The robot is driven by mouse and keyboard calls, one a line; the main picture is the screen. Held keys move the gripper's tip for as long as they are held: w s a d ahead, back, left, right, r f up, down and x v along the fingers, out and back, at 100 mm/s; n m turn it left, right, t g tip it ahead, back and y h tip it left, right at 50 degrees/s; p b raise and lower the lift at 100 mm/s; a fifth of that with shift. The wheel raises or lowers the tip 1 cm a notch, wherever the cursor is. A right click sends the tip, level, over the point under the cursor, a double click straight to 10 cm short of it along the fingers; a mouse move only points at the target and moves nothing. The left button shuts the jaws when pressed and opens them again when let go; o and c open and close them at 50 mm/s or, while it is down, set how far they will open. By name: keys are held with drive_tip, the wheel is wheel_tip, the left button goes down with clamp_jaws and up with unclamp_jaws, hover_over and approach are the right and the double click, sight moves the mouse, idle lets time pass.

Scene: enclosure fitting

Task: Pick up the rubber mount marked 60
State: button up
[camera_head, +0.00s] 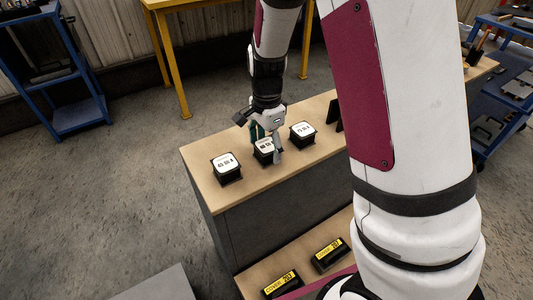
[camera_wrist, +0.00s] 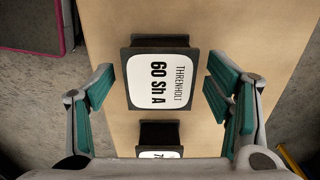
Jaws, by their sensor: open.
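The rubber mount marked 60 (camera_wrist: 158,80) is a black block with a white top label reading "THRENHOLT 60 Sh A". It stands between the spread teal finger pads of my gripper (camera_wrist: 160,88) in the wrist view, with a gap on either side. In the head view my gripper (camera_head: 265,136) is over the middle mount (camera_head: 264,151) of three on the bench and partly hides it. My gripper is open and holds nothing.
Another mount (camera_head: 226,168) stands to the left and one (camera_head: 302,132) to the right on the wooden bench top (camera_head: 205,155). Part of a neighbouring mount (camera_wrist: 158,134) shows in the wrist view. Two yellow-labelled covers (camera_head: 329,254) lie on a lower surface.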

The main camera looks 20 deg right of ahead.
drive_tip(key=shift+f, duration=0.35)
drive_tip(key=shift+r, duration=0.1)
drive_tip(key=c, duration=1.6)
